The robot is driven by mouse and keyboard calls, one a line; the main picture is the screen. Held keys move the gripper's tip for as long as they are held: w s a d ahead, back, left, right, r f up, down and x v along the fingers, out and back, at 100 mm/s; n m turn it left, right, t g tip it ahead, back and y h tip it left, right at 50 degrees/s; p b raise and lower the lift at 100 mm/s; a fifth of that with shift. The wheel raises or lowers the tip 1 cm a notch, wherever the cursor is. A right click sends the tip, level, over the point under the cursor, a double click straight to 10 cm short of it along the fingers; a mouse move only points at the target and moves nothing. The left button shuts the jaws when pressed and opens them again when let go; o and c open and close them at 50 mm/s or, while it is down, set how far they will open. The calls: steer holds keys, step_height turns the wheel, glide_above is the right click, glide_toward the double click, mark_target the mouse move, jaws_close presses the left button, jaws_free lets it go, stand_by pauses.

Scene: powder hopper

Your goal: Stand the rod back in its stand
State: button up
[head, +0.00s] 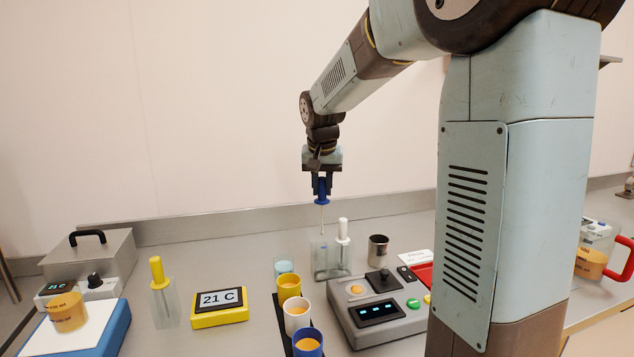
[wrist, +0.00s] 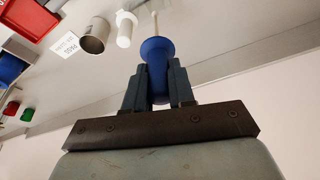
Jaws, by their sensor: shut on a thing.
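My gripper (head: 321,185) is shut on the blue handle of a rod (head: 322,198). The thin pale shaft hangs down nearly upright, its lower end over or close to the left part of a clear stand (head: 332,262). I cannot tell whether the tip has entered it. A white-handled rod (head: 343,231) stands in the right part of that stand. In the wrist view, the blue handle (wrist: 157,52) sits between my fingers (wrist: 158,88), and the white handle (wrist: 126,30) shows beside it.
A yellow-handled rod (head: 157,272) stands in another clear holder at left. A metal cup (head: 378,250) is right of the clear stand. A grey control box (head: 378,315) and a rack with several coloured cups (head: 290,285) lie in front. A yellow display (head: 219,306) reads 21 C.

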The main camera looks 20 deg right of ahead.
mark_target(322, 220)
steer(key=shift+w+d+f, duration=0.1)
steer(key=shift+w+f, duration=0.05)
steer(key=shift+f, duration=4.7)
steer(key=shift+f, duration=1.1)
steer(key=o, duration=1.6)
